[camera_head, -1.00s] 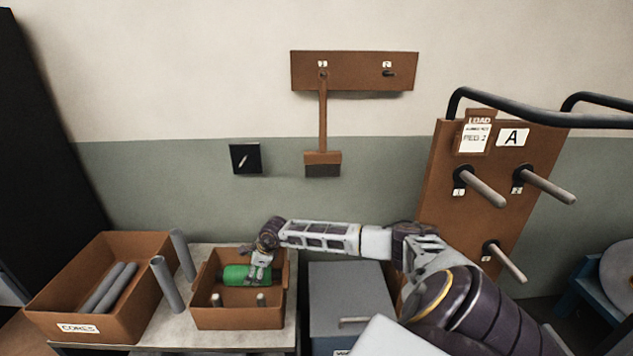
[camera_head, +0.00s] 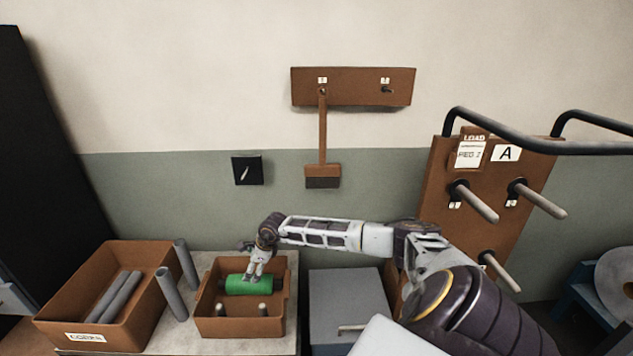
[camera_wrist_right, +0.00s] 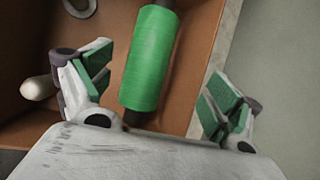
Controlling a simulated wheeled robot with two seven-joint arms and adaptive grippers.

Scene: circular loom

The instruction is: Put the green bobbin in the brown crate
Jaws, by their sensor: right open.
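The green bobbin (camera_head: 247,285) lies on its side inside the brown crate (camera_head: 238,327) on the table. In the right wrist view the bobbin (camera_wrist_right: 150,60) lies between the spread fingers, apart from both, with the crate floor (camera_wrist_right: 105,25) beneath it. My right gripper (camera_head: 255,274) is open and empty just above the bobbin; its two green-padded fingers (camera_wrist_right: 155,105) also show in the wrist view. My left gripper does not show.
A brown crate labelled CORES (camera_head: 60,318) holds grey tubes at the left. Two grey tubes (camera_head: 172,295) stand between the crates. Pale pegs (camera_head: 263,310) stand in the bobbin's crate. A grey box (camera_head: 350,295) stands to the right; a peg board (camera_head: 480,200) is beyond.

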